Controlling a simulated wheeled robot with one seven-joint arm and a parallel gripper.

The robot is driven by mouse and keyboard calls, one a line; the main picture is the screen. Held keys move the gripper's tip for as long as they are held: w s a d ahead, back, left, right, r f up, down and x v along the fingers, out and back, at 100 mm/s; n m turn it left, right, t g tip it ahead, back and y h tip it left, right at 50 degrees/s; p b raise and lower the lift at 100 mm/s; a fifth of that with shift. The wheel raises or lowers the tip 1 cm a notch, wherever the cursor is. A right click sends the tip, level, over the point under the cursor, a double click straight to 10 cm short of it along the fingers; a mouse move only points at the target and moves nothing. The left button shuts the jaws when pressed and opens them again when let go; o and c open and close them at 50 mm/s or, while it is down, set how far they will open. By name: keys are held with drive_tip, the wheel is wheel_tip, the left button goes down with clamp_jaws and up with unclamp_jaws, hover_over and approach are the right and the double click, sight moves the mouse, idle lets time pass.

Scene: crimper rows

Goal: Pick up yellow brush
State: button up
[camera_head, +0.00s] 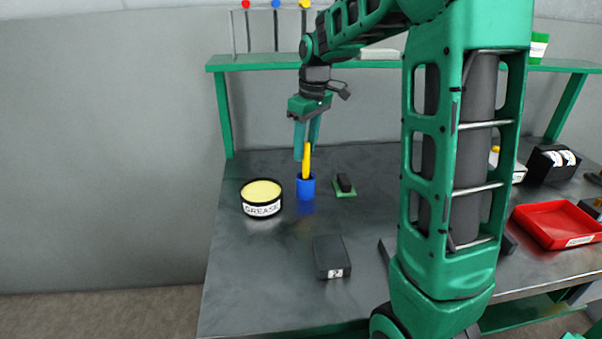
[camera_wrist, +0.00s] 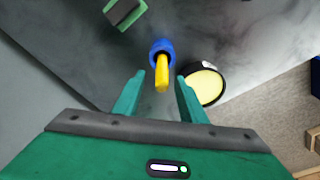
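The yellow brush (camera_head: 306,162) stands upright in a small blue cup (camera_head: 306,189) on the grey table. Its yellow handle sticks up out of the cup; the lower part is hidden inside. My gripper (camera_head: 306,152) is above the cup, pointing down, with its green fingers at the level of the brush's top. In the wrist view the yellow brush (camera_wrist: 162,74) lies ahead of and between the open fingertips of my gripper (camera_wrist: 158,80), with clear gaps on both sides. The blue cup (camera_wrist: 161,46) shows beyond it.
A grease tin (camera_head: 262,198) stands close left of the cup. A green block with a dark top (camera_head: 345,186) lies to the right. A black box (camera_head: 331,257) lies nearer. A red tray (camera_head: 557,223) is at the right. A green shelf (camera_head: 260,63) runs behind.

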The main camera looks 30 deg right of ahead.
sight(304, 156)
drive_tip(key=shift+w+a+f, duration=0.1)
drive_tip(key=shift+f, duration=1.75)
clamp_jaws()
drive_tip(key=shift+r, duration=0.1)
